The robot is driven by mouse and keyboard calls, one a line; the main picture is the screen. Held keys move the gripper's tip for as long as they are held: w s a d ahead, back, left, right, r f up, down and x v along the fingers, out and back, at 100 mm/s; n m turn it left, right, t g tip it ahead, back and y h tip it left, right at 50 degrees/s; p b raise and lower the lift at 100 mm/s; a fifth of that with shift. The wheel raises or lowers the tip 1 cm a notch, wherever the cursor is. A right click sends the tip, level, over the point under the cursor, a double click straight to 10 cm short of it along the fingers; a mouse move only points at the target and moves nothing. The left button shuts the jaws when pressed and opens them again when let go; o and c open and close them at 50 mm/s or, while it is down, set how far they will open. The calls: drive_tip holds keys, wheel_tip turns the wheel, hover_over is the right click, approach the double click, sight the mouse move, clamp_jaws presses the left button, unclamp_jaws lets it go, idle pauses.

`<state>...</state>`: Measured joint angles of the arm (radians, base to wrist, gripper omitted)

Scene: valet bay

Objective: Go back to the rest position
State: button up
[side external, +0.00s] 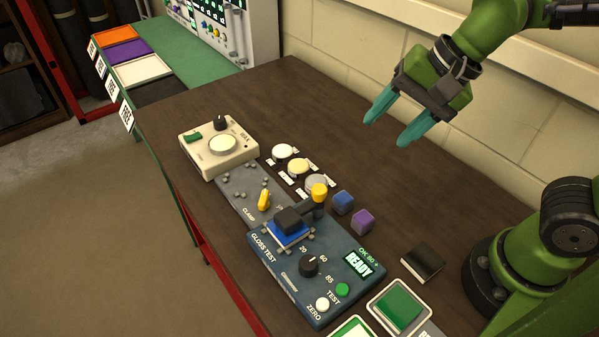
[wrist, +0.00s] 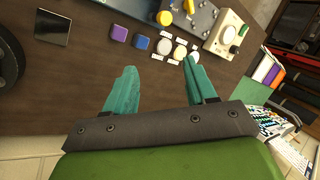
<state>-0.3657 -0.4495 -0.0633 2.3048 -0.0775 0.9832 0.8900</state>
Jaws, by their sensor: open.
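My gripper (side external: 388,122) is at the upper right of the side external view, raised above the dark table (side external: 290,95). Its two teal fingers are apart with nothing between them. In the wrist view my gripper (wrist: 160,92) also shows open and empty, with bare table between and beyond the fingertips. Nothing touches the fingers.
A gloss tester (side external: 285,275) reads READY. A cream device (side external: 218,145), white discs (side external: 298,166), a blue cube (side external: 343,202), a purple cube (side external: 362,221) and a black block (side external: 422,264) are on the table. A green pad (side external: 400,307) lies in front. The far table is clear.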

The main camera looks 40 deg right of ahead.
drive_tip(key=s+d+n+t+h, duration=0.1)
drive_tip(key=s+d+n+t, duration=0.1)
drive_tip(key=d+n, duration=0.4)
drive_tip(key=shift+s+d+r+n+t, duration=0.3)
drive_tip(key=shift+d+n+t, duration=0.1)
drive_tip(key=shift+d, duration=0.5)
